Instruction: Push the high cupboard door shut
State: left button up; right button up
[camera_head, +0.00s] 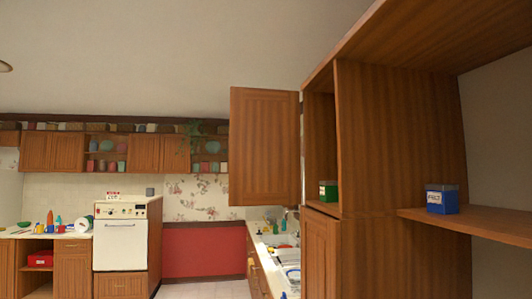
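The high cupboard door (264,146) is a wooden panel that stands wide open. It swings out to the left from the tall wooden cupboard (400,140) on the right. The opening beside the door shows a narrow inner space with a green box (328,191) on its bottom shelf. Neither of my grippers is in the head view.
A lower cupboard door (321,251) below the opening looks shut. An open shelf (480,220) at right holds a blue box (442,199). A counter with a sink (280,250) lies beyond the door. A white stove (122,240) stands at the far left.

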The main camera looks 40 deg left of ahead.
aim_at(265, 151)
jog(key=j+z, duration=0.4)
jog(key=j, duration=0.6)
jog(key=i+j+z, duration=0.2)
jog(key=j+z, duration=0.15)
jog(key=j, duration=0.7)
jog(key=j+z, duration=0.35)
jog(key=j, duration=0.7)
jog(key=j+z, duration=0.35)
jog(key=j, duration=0.75)
jog(key=j+z, duration=0.15)
jog(key=j, duration=0.35)
jog(key=j+z, duration=0.2)
jog(key=j, duration=0.3)
jog(key=k+j+z, duration=0.15)
jog(key=j, duration=0.35)
